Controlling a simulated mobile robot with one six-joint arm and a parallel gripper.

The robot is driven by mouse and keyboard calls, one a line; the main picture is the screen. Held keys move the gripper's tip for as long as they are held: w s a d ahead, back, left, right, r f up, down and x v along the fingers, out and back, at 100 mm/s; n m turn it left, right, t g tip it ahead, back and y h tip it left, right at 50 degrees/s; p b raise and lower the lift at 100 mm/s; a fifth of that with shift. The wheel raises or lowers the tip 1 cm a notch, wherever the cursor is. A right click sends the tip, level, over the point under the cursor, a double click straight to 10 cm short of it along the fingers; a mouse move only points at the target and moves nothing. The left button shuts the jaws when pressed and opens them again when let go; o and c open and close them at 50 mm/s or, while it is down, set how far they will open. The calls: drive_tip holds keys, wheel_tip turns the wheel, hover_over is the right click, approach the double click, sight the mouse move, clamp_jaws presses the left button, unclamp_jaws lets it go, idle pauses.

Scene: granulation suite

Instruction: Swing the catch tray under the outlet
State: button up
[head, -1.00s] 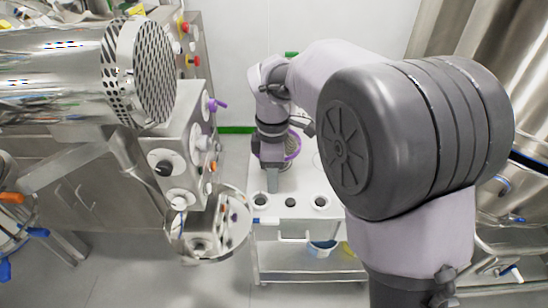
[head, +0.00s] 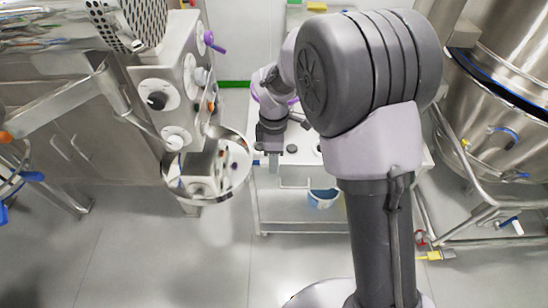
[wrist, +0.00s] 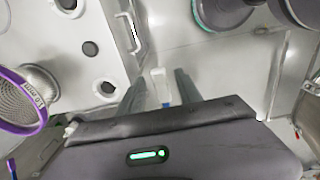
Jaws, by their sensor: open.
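The catch tray (head: 207,190) is a shiny round dish in the head view, left of centre, below the machine's knob panel. The machine's perforated round end (head: 143,20), which looks like the outlet, is at the top left, cut by the frame edge. The tray sits lower and to the right of it, not directly under it. My gripper (head: 273,160) points down over the white cart, right of the tray and apart from it. In the wrist view its two fingers (wrist: 160,78) are apart. A small white and blue piece (wrist: 160,88) shows between them; I cannot tell whether it is within reach.
The white cart (head: 300,175) has round holes in its top, a purple-rimmed sieve (wrist: 22,100) and a blue-white bucket (head: 322,198) on its lower shelf. A large steel vessel (head: 500,115) with pipes stands at right. The floor (head: 150,255) in front is clear.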

clamp_jaws()
idle(1.3)
